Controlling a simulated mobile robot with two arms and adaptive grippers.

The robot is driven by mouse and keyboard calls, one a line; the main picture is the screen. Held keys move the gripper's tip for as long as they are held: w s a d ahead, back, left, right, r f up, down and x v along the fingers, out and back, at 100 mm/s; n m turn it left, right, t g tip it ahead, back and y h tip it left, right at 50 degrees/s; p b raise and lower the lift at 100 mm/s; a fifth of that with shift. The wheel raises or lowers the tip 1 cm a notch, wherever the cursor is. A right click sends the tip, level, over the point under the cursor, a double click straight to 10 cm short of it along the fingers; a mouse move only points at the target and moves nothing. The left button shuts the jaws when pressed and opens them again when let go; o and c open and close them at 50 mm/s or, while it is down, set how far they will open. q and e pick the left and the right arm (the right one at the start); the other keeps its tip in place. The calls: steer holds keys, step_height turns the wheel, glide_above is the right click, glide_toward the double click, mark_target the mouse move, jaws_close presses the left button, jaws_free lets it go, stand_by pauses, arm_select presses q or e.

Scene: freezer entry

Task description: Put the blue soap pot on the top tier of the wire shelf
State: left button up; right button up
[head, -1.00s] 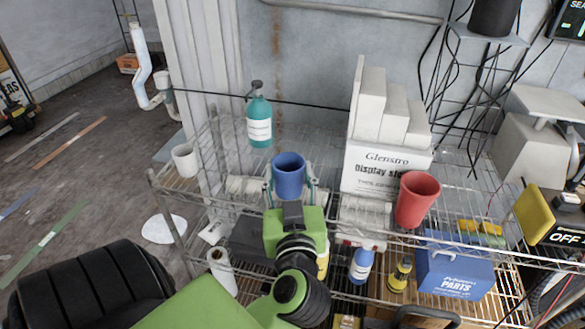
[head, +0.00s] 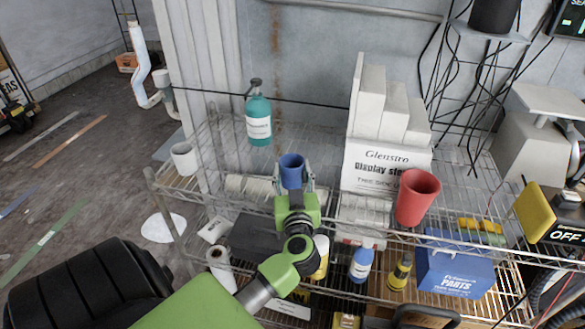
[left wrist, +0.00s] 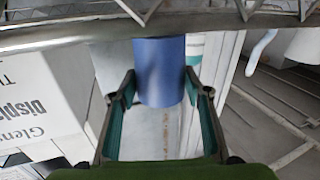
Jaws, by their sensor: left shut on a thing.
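The blue soap pot (head: 291,172) is between the fingers of my left gripper (head: 294,186), which is shut on it. The pot is upright over the top tier of the wire shelf (head: 455,200), past its front rail. I cannot tell if its base touches the wires. In the left wrist view, which is upside down, the blue pot (left wrist: 160,75) sits between the two fingers of the left gripper (left wrist: 160,95), and the shelf's rail hides its base end. My right gripper is not in view.
A teal pump bottle (head: 258,122) stands behind the pot. A white cup (head: 184,158) is at the left end, a red cup (head: 416,198) to the right. A Glenstro display box (head: 386,168) stands right of the pot. Bottles and a blue parts box (head: 455,270) are below.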

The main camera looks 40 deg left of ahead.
arm_select(q)
steer(key=shift+f, duration=0.5)
steer(key=shift+f, duration=0.15)
steer(key=o, duration=1.2)
